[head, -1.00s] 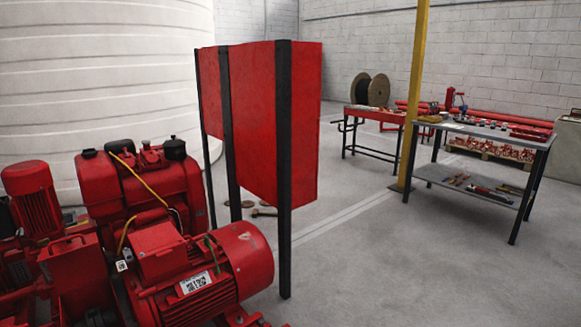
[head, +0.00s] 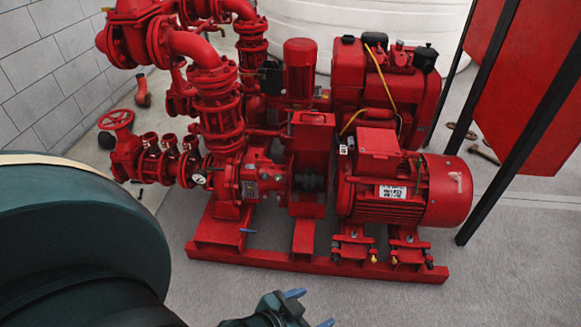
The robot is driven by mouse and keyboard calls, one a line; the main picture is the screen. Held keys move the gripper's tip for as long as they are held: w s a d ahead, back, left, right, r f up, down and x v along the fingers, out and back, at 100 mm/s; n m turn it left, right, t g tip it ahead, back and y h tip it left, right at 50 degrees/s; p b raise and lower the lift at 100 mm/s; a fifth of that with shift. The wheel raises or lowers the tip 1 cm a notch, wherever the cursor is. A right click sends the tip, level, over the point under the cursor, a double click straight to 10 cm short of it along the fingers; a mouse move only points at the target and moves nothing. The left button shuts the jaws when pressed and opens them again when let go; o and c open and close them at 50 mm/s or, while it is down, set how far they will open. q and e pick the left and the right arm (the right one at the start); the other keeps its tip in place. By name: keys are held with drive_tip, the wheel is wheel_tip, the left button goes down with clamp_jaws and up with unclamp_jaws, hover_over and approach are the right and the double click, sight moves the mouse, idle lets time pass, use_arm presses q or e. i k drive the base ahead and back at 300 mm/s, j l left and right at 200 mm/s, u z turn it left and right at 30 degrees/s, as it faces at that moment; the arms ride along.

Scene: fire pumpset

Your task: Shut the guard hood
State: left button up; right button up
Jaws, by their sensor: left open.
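The red guard hood (head: 311,142) stands upright on the pumpset, between the pump and the electric motor (head: 415,190). It looks swung up. The dark shaft coupling (head: 309,181) shows uncovered in front of and below it. My left gripper (head: 309,308) is at the bottom edge of the head view, partly cut off. Its blue fingertips are apart, with nothing seen between them. It is in front of the red base frame, well short of the hood and touching nothing that I can see. My right gripper is not in view.
The red base frame (head: 300,262) runs along the front of the pumpset. Red pipes and valves (head: 217,105) rise left of the hood. A red panel on black posts (head: 530,110) stands at the right. Grey floor in front is clear.

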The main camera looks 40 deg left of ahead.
sight(310, 132)
drive_tip(key=u, duration=0.95)
